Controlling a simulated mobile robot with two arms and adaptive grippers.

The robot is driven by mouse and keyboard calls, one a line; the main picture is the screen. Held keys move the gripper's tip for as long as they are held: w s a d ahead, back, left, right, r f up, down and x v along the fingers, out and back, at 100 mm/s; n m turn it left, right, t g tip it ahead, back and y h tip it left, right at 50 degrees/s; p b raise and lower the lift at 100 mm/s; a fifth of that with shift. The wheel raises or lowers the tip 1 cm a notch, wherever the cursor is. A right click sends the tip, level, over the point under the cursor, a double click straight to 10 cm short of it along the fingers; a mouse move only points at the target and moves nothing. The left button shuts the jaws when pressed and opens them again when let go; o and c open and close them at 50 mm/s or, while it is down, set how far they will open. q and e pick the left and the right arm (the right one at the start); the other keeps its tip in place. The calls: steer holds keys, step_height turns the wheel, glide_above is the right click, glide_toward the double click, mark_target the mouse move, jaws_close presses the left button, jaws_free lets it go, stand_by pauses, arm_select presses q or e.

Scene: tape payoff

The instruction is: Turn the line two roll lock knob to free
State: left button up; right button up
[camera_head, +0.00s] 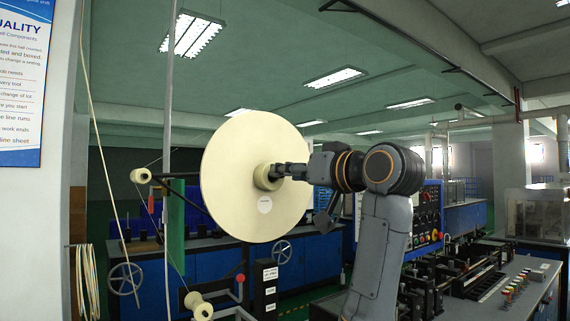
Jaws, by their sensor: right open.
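A large cream tape roll (232,150) stands upright on its payoff stand in the middle of the head view. Its round cream hub (263,177) sticks out at the centre. My right gripper (278,171) is at this hub, with its fingers over the hub's right side. The gripper is open; I cannot tell whether it touches the hub. The lock knob itself is not clearly seen and may be hidden behind the fingers. My left gripper is out of view.
Small cream guide rollers (141,176) and (198,305) sit left of and below the roll. A control panel (427,215) with buttons stands right, behind my arm. A machine bench (510,285) fills the lower right. A pale post stands at left.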

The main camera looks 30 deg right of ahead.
steer(key=shift+w+a, duration=0.15)
steer(key=shift+w, duration=1.05)
jaws_close()
